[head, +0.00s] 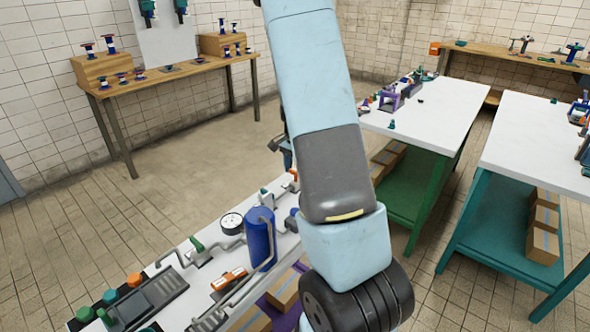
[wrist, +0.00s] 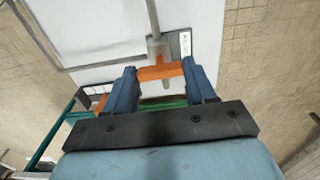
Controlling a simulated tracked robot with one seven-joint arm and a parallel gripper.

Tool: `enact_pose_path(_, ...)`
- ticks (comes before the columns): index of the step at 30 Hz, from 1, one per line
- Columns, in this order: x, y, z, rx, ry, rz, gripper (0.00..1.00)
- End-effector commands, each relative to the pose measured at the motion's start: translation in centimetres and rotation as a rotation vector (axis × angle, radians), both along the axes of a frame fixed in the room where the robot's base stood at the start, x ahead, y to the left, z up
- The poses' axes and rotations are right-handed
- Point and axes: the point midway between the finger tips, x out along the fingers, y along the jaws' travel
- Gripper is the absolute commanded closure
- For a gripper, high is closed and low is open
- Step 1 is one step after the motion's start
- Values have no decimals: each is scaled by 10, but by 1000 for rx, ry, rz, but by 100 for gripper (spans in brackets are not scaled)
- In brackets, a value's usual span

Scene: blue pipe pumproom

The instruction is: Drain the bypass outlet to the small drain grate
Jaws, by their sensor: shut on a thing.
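In the wrist view, my gripper (wrist: 159,74) has its two blue fingers closed on the ends of an orange handle (wrist: 160,72). The handle sits across a grey fitting at the end of a grey pipe (wrist: 152,20), over a white surface. In the head view my arm hides most of the gripper and this handle. The near bench carries grey pipes, a blue cylinder (head: 261,238), a round gauge (head: 231,223) and another orange part (head: 229,279). I cannot tell which part is the bypass outlet or the small drain grate.
Green and orange knobs (head: 111,297) stand at the near bench's left end. A white-topped table (head: 440,112) and a second one (head: 540,140) stand to the right. A wooden bench (head: 165,75) is at the back left. The tiled floor between is clear.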

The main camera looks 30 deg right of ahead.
Motion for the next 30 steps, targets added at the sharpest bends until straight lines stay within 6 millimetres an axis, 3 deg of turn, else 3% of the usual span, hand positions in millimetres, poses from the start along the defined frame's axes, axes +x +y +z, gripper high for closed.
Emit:
enact_pose_path(19, -2, -1, -1, 0, 3, -52, 75)
enact_pose_path(20, -2, -1, -1, 0, 3, -52, 42)
enact_pose_path(27, -1, -1, 0, 0, 1, -50, 19)
enact_pose_path(30, -1, -1, 0, 0, 1, -50, 19)
